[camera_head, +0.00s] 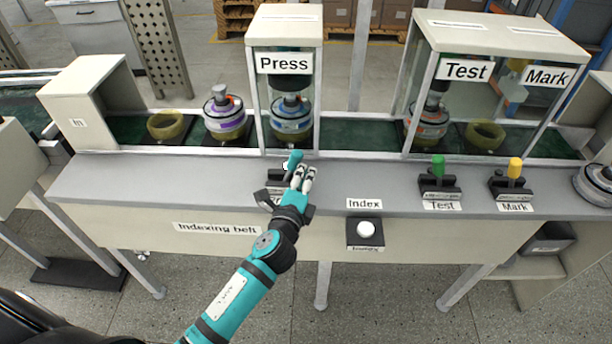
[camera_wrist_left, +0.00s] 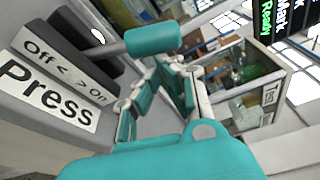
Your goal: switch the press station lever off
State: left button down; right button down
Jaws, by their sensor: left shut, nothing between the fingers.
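The press station lever has a teal handle (camera_head: 294,159) and stands on a dark base on the grey ledge, below the Press housing. In the head view it leans to the right. My left gripper (camera_head: 303,174) is at its right side, shut and empty, partly covering the base and label. In the left wrist view the teal handle (camera_wrist_left: 153,38) lies just beyond the fingertips of the gripper (camera_wrist_left: 165,68). I cannot tell whether they touch. The Press label (camera_wrist_left: 50,85) reads Off and On. My right gripper is not in view.
The white Index button (camera_head: 366,229) is right of my gripper. The green Test lever (camera_head: 438,166) and yellow Mark lever (camera_head: 515,168) stand further right. The Press housing (camera_head: 285,28) rises behind, with a motor inside. The ledge left of the press lever is clear.

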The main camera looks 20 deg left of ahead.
pick_arm(q)
jog(key=shift+a, duration=0.15)
jog(key=shift+s+a+r+n+b, duration=0.2)
jog(key=shift+a+n+b, duration=0.25)
jog(key=shift+n, duration=0.35)
jog(key=shift+a+r+n+t+b, duration=0.3)
jog(key=shift+a+n+b, duration=0.15)
jog(key=shift+n, duration=0.25)
jog(key=shift+s+a+r+n+t+b, duration=0.15)
jog(key=shift+a+n+b, duration=0.2)
jog(key=shift+n, duration=0.35)
jog(key=shift+s+a+r+n+t+b, duration=0.15)
jog(key=shift+a+n+t+b, duration=0.1)
jog(key=shift+a+n, duration=0.35)
jog(key=shift+s+a+r+n+t+b, duration=0.15)
jog(key=shift+a+n+b, duration=0.15)
jog(key=shift+n, duration=0.5)
